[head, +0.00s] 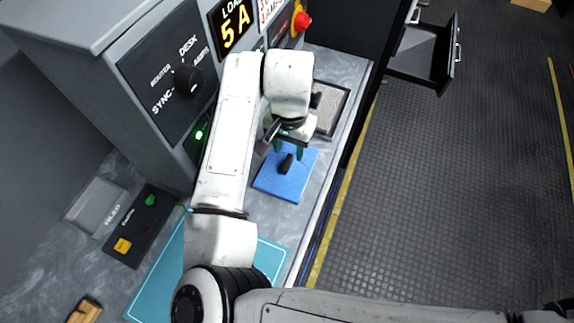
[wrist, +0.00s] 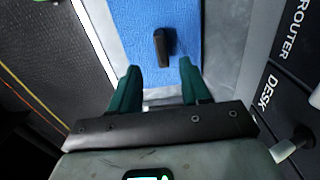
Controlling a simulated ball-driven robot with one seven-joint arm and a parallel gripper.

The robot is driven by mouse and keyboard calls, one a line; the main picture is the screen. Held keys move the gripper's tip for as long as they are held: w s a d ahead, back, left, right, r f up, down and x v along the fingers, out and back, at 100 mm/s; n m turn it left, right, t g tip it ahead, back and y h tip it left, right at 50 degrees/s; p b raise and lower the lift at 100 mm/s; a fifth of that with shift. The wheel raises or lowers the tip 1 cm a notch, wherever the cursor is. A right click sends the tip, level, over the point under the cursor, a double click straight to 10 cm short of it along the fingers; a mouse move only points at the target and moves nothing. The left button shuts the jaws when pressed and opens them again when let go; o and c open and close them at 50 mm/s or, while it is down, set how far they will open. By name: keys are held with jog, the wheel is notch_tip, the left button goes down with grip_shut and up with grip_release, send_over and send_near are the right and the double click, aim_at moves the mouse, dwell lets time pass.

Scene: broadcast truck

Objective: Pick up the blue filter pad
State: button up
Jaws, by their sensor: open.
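The blue filter pad (head: 284,176) lies flat on the grey counter, with a dark upright handle (head: 286,163) at its middle. In the wrist view the blue pad (wrist: 190,25) fills the upper middle and its dark handle (wrist: 163,48) stands just beyond my fingers. My gripper (head: 288,150) is above the far edge of the pad in the head view. In the wrist view my gripper (wrist: 163,80) is open, with two green fingers apart and nothing between them. The handle lies ahead of the gap between the fingertips. Whether a finger touches the pad I cannot tell.
A grey cabinet with a rotary knob (head: 188,80) stands left of the pad. A framed mesh tray (head: 331,108) lies beyond it. A teal mat (head: 160,272) and a button box (head: 140,228) are nearer. The counter's right edge drops to the floor, near an open drawer (head: 424,55).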

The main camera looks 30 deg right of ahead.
aim_at(287, 161)
jog(key=shift+a+f+p, duration=0.15)
jog(key=shift+f+p, duration=0.25)
jog(key=shift+f, duration=1)
jog(key=shift+a+f+p, duration=0.1)
jog(key=shift+f+p, duration=0.25)
jog(key=shift+f, duration=1.05)
grip_shut()
